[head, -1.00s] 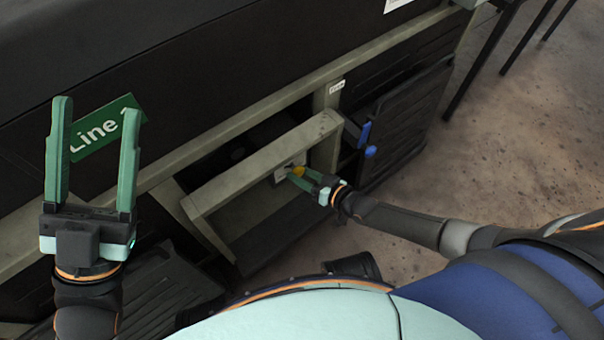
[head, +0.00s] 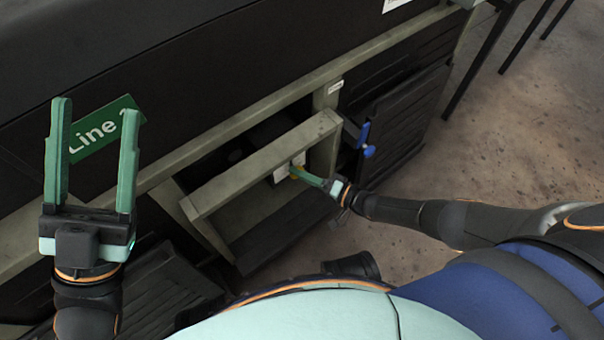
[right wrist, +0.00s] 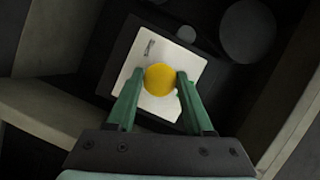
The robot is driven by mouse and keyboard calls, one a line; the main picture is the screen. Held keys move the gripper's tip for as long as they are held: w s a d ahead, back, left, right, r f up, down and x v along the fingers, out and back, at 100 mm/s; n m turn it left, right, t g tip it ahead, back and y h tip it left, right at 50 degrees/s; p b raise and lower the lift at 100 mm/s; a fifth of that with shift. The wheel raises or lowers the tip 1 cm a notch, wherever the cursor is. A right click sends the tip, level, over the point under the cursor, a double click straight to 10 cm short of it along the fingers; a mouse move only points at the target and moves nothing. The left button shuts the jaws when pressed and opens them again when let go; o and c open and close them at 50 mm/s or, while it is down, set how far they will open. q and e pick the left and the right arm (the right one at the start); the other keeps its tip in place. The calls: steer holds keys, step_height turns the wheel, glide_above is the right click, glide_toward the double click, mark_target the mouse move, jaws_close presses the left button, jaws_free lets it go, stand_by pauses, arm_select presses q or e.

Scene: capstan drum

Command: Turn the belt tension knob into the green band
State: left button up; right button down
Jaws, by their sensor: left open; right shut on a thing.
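The yellow round tension knob (right wrist: 160,79) sits on a white dial plate (right wrist: 136,63) inside the machine's lower opening. In the right wrist view my right gripper (right wrist: 160,88) has one green finger on each side of the knob and is shut on it. In the head view the right gripper (head: 308,179) reaches into the opening, and only a bit of the knob shows there. My left gripper (head: 98,160) is open and empty, raised at the left.
A beige frame bar (head: 265,163) crosses above and in front of the opening. A dark panel (head: 403,130) stands open at the right, with a blue latch (head: 367,140) at its edge. A green Line sign (head: 100,130) is behind my left gripper.

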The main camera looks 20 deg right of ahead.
steer(key=shift+w+m, duration=0.1)
steer(key=shift+m, duration=0.2)
stand_by(0.4)
steer(key=shift+c, duration=1.5)
jaws_free()
steer(key=p+v, duration=0.3)
steer(key=v, duration=0.9)
steer(key=shift+s+d, duration=0.2)
